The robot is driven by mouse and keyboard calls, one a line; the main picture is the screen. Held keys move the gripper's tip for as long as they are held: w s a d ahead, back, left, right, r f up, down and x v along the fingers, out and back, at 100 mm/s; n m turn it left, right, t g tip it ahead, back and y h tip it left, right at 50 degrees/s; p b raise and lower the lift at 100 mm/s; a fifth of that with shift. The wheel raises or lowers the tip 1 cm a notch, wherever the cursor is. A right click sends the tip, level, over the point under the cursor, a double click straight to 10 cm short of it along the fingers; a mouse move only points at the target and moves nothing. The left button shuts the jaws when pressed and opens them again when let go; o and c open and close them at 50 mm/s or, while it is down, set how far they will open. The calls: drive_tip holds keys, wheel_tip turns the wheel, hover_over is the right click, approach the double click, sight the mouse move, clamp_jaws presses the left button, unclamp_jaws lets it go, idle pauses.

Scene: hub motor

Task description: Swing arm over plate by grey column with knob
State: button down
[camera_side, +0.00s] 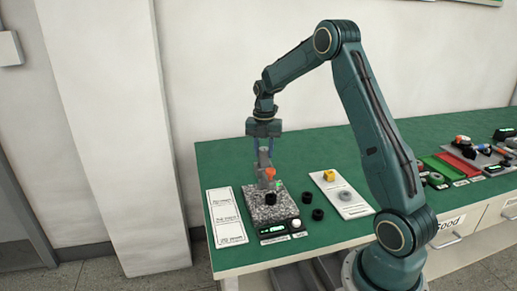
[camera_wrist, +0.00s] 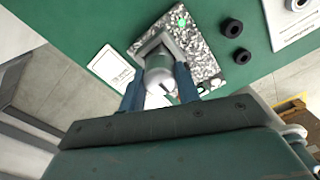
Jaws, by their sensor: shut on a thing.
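The speckled granite plate (camera_side: 256,211) lies on the green table below my gripper (camera_side: 263,150). A grey column (camera_side: 264,160) with an orange knob (camera_side: 270,173) stands at the back part of the plate. My gripper is shut on the grey column, with its blue fingers on either side. In the wrist view the round grey top of the column (camera_wrist: 160,72) sits between the fingers of my gripper (camera_wrist: 159,82), and the plate (camera_wrist: 202,62) shows behind it. A black ring (camera_side: 270,198) sits on the plate in the side view. The arm beneath the column is mostly hidden.
Two loose black rings (camera_side: 307,198) (camera_side: 317,214) lie right of the plate. A white card (camera_side: 352,210) beyond them bears a yellow part (camera_side: 329,175) and a grey ring (camera_side: 344,196). A white printed sheet (camera_side: 226,216) lies left. Trays and parts (camera_side: 465,162) fill the far right.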

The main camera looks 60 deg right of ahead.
drive_tip(key=shift+r, duration=0.1)
drive_tip(key=c, duration=1)
unclamp_jaws()
wheel_tip(320, 180, up, 14)
drive_tip(key=shift+f, duration=0.1)
